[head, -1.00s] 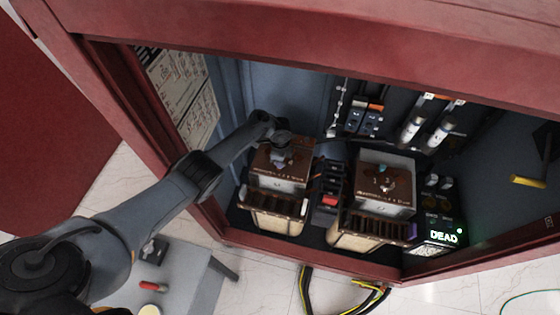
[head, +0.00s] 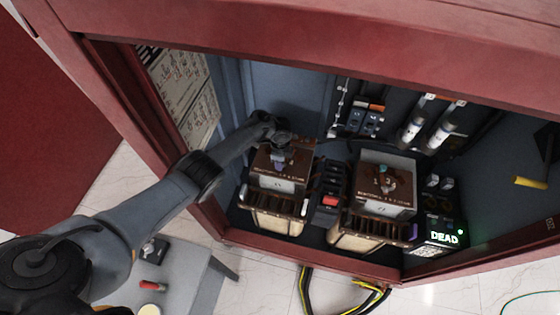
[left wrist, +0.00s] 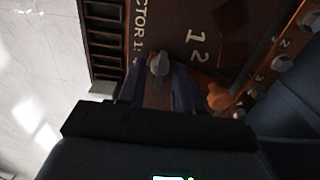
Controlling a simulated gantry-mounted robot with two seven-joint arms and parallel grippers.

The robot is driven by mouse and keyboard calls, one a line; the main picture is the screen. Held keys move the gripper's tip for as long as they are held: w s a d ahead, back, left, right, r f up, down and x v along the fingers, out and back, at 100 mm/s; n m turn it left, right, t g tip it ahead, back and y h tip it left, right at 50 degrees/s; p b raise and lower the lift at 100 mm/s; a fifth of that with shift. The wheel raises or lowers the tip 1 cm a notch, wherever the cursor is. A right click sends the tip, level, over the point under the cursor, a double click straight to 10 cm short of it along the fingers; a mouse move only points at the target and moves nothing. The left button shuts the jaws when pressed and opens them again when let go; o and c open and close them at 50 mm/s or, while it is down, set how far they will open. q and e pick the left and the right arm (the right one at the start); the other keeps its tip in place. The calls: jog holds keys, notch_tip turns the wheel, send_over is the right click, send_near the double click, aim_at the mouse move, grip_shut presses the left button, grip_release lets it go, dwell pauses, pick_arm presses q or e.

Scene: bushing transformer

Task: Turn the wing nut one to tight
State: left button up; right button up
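My left gripper (head: 279,158) reaches down onto the brown top of the left transformer (head: 292,181). In the left wrist view the two dark purple fingers (left wrist: 158,76) are apart, one on each side of a small grey wing nut (left wrist: 158,62). The nut sits between or just beyond the fingertips; I cannot tell whether either finger touches it. Printed "1" and "2" show beside it on the brown plate. An orange knob-like part (left wrist: 219,97) is right of the fingers. My right gripper is in no view.
A second transformer (head: 385,185) stands to the right, with a teal-tipped part on top. A black unit (head: 442,236) reads "DEAD". The red cabinet frame (head: 300,262) borders the opening. A grey table (head: 190,275) with small parts stands front left.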

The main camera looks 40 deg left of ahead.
pick_arm(q)
notch_tip(320, 180, up, 11)
jog(key=p, duration=0.4)
jog(key=shift+f, duration=0.1)
dwell(0.5)
